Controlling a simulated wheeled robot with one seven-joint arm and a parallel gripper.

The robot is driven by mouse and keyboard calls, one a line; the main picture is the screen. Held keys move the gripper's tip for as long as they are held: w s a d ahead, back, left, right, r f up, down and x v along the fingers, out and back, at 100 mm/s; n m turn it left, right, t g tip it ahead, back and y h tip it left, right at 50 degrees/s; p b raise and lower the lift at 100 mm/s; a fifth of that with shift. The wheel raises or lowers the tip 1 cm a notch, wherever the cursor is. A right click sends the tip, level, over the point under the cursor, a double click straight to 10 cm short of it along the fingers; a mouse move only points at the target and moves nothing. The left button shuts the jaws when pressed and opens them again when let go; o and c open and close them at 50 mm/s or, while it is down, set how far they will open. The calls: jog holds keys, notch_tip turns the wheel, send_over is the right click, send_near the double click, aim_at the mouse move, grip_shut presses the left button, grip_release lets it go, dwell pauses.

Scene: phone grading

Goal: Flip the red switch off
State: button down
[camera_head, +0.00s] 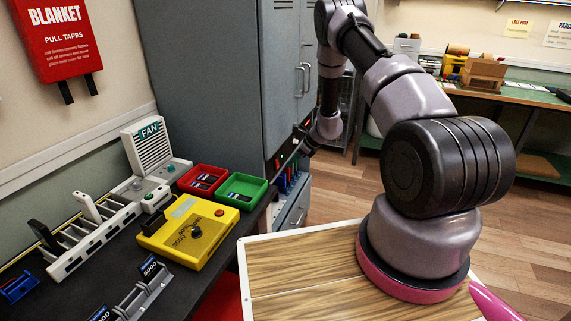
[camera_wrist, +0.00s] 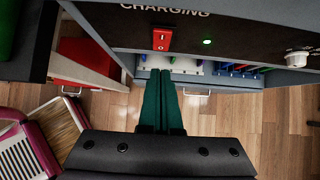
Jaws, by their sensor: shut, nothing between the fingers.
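The red switch (camera_wrist: 162,40) is a small rectangular rocker on the dark front panel marked "CHARGING" in the wrist view. I cannot tell for sure which way the rocker is tipped. My gripper (camera_wrist: 160,74) has its dark green fingers shut together and empty. In the picture, the fingertips lie just below the switch, and they look apart from it. In the head view my gripper (camera_head: 284,164) reaches down and left in front of the grey cabinet (camera_head: 218,75), beyond the dark bench.
A white knob (camera_wrist: 298,58) sits right of the light. Below the panel is a bay with blue, green and red items. On the bench stand a red tray (camera_head: 202,180), a green tray (camera_head: 242,190), a yellow tester (camera_head: 188,232) and a fan unit (camera_head: 150,150).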

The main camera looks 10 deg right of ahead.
aim_at(277, 164)
jog(key=v, duration=1)
jog(key=shift+d, duration=0.1)
jog(key=shift+s+f, duration=0.3)
jog(key=shift+f, duration=0.25)
jog(key=shift+f, duration=0.1)
jog(key=w+a+r+x, duration=0.1)
jog(key=x, duration=1.1)
jog(key=shift+w+a, duration=0.25)
jog(key=shift+a, duration=0.3)
